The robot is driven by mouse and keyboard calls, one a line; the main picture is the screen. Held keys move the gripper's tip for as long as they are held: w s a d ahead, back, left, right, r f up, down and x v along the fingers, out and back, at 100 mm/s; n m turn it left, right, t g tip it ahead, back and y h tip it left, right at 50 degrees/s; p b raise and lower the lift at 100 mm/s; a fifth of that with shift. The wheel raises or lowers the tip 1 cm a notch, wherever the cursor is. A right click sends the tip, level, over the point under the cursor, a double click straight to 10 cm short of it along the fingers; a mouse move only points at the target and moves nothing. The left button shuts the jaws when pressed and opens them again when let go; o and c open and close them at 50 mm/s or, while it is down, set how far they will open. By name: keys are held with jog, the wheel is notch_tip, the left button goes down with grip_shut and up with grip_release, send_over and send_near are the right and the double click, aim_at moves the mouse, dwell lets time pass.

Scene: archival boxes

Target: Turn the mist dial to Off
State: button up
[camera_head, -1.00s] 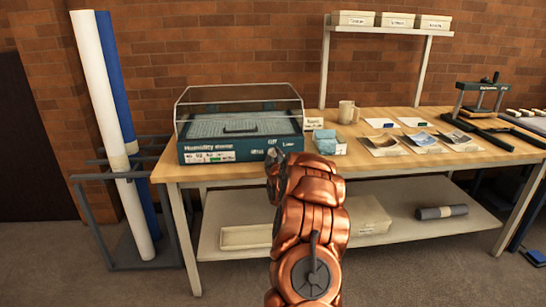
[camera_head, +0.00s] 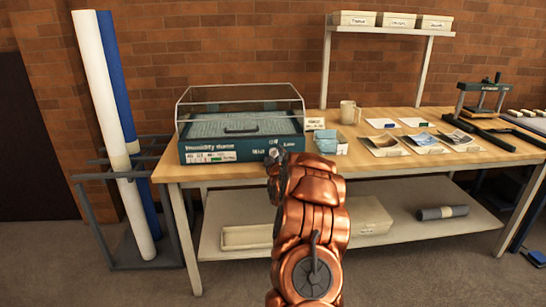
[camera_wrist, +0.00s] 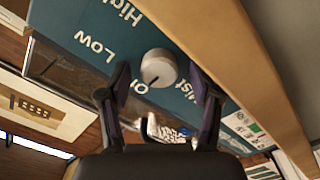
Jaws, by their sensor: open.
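The mist dial (camera_wrist: 158,67) is a round pale-grey knob on the dark teal front panel (camera_wrist: 100,30) of the humidity dome (camera_head: 215,152). White words "High", "Low", a partly hidden word starting with "O", and "Mist" stand around it. A small dark mark on the knob faces down-left in the wrist view, roughly towards the "O" word. My gripper (camera_wrist: 160,75) is open, with a fingertip on either side of the knob in that view. I cannot tell whether they touch it. In the head view my gripper (camera_head: 272,157) is at the panel's lower right, mostly hidden by my arm.
The dome stands on the left end of a wooden workbench (camera_head: 385,168). A box of blue items (camera_head: 329,143), a mug (camera_head: 348,112) and several paper trays stand to its right. A press (camera_head: 482,98) is at the far right. Tall rolls (camera_head: 100,100) lean at left.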

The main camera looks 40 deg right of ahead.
jog(key=shift+s, duration=0.1)
jog(key=v, duration=1.1)
jog(key=shift+s+a, duration=0.25)
jog(key=shift+a, duration=0.1)
dwell(0.4)
